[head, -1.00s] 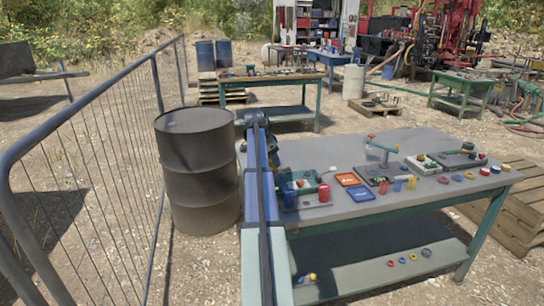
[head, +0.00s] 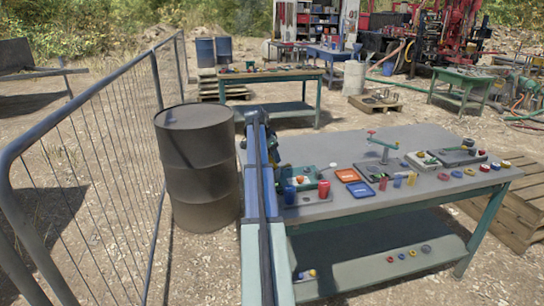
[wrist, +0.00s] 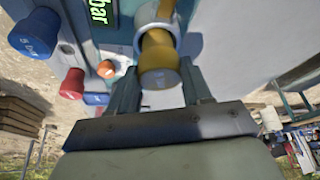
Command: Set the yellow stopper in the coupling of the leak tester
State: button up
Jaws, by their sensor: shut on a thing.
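The yellow stopper (wrist: 158,62) is between the two fingers of my gripper (wrist: 161,86) in the wrist view, and the gripper is shut on it. A pale grey ring, the coupling (wrist: 143,30), surrounds the stopper's far part, and yellow also shows beyond the ring. I cannot tell how deep the stopper sits. The leak tester (wrist: 117,28) has a green "bar" display and an orange knob (wrist: 106,69). In the head view the teal leak tester (head: 312,183) stands at the table's near left, partly behind my arm, which hides the gripper and stopper.
A blue stopper (wrist: 34,33) and a red one (wrist: 72,83) are left of the tester's display in the wrist view. A dark drum (head: 197,165) stands left of the table (head: 420,190).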

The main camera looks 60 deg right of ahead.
jog(key=shift+f, duration=1.1)
dwell(0.5)
jog(key=o, duration=1.1)
jog(key=shift+o, duration=0.6)
jog(key=o, duration=0.3)
jog(key=shift+r, duration=3.75)
